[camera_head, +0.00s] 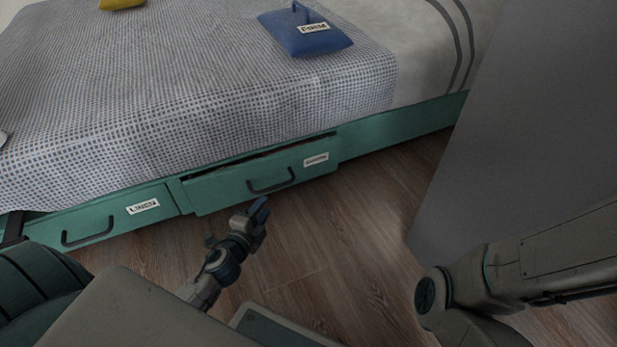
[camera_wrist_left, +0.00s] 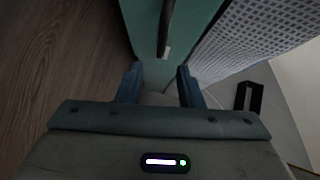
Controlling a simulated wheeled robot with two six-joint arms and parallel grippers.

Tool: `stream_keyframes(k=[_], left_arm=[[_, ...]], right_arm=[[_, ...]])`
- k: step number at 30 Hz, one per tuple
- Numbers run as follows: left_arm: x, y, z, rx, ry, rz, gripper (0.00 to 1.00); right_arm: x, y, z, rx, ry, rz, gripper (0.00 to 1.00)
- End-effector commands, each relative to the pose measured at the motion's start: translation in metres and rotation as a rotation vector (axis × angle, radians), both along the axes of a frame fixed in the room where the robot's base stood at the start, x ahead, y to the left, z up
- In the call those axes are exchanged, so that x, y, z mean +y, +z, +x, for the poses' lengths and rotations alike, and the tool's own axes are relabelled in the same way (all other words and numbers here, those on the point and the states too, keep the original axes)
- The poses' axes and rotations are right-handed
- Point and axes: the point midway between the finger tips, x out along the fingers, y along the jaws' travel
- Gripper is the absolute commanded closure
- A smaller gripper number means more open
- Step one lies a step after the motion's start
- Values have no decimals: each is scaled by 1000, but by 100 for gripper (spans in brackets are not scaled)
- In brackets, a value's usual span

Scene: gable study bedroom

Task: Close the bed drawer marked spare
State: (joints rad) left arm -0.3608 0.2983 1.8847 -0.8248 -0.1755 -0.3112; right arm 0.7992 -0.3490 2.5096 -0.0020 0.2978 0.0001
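The bed drawer with the label that seems to read SPARE (camera_head: 225,190) is the right one of two teal drawers under the bed. It stands slightly out, with a dark gap along its top edge. Its dark bar handle (camera_head: 271,184) is on the front. My left gripper (camera_head: 257,212) is in front of and below this drawer, over the floor. In the left wrist view my left gripper (camera_wrist_left: 158,84) has its fingers apart with nothing held between them. A teal front (camera_wrist_left: 140,20) and a dark handle (camera_wrist_left: 166,28) lie beyond the fingertips. My right gripper is out of view.
The LINEN drawer (camera_head: 105,217) with its own handle is at the left. A checked blanket (camera_head: 200,90) covers the bed, with a labelled blue cushion (camera_head: 305,38) on top. A grey panel (camera_head: 520,130) stands at the right. Wooden floor (camera_head: 345,225) lies clear before the drawers.

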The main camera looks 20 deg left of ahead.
Motion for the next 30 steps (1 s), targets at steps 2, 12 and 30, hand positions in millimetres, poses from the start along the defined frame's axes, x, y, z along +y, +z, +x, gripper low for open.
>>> stream_keyframes(k=[2,12,30], left_arm=[[1,-1,5,2,4,-1,67],[5,-7,62,-1,3,-2,67],[7,-15,105,1,2,0,67]], right_arm=[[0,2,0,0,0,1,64],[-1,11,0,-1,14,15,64],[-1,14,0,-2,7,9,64]])
